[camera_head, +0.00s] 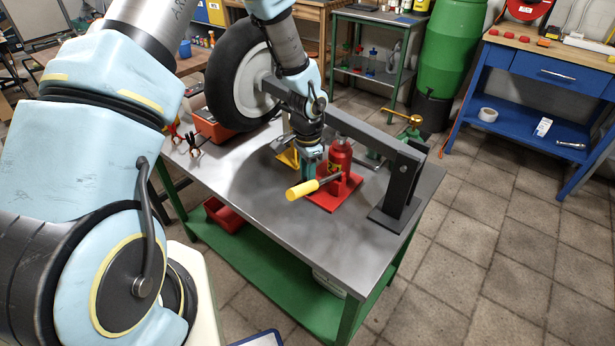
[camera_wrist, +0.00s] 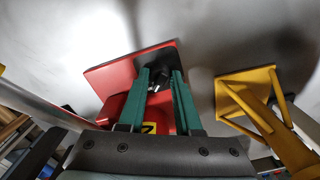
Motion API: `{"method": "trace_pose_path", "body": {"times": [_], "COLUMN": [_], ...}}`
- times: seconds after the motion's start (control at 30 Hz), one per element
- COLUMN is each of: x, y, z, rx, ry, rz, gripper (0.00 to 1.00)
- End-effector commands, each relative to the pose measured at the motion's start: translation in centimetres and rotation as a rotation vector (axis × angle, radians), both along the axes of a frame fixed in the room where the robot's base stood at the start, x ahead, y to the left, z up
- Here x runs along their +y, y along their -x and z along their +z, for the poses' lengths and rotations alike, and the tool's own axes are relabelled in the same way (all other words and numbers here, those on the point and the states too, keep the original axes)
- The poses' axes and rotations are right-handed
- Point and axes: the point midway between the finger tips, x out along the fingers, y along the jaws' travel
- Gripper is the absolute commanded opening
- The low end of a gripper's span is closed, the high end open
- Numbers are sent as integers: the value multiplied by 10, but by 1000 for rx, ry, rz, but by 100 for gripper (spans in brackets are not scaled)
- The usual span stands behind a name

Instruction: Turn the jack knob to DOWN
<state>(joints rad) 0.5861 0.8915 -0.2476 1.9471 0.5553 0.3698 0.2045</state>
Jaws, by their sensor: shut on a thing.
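The red bottle jack (camera_head: 340,158) stands on its red base plate (camera_head: 332,203) on the metal-topped bench. A lever with a yellow grip (camera_head: 302,190) sticks out from it to the left. My gripper (camera_head: 308,175) reaches down at the jack's left side, behind the lever grip. In the wrist view my green fingers (camera_wrist: 161,75) are closed around the small dark jack knob (camera_wrist: 160,82), low on the jack above the red plate (camera_wrist: 108,75). The knob is mostly hidden between the fingers, and I cannot read its setting. In the head view the knob is hidden.
A dark steel frame (camera_head: 405,175) stands right of the jack, its beam passing above it to a wheel (camera_head: 236,80). A yellow stand (camera_wrist: 262,105) is close beside my fingers in the wrist view. The bench's front (camera_head: 335,245) is clear.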

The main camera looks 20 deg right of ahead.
Motion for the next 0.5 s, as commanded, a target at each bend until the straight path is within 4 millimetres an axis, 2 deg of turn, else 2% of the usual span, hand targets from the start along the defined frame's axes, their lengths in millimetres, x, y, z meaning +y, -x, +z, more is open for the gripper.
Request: {"method": "trace_pose_path", "body": {"times": [0.1,0.13,0.37,0.5], "x": [-1,-1,0,0], "y": [-1,-1,0,0], "z": [1,1,0,0], "rx": [-2,-2,-1,-1], "ry": [2,2,1,0], "rz": [-1,-1,0,0], "gripper": [0,36,62,63]}}
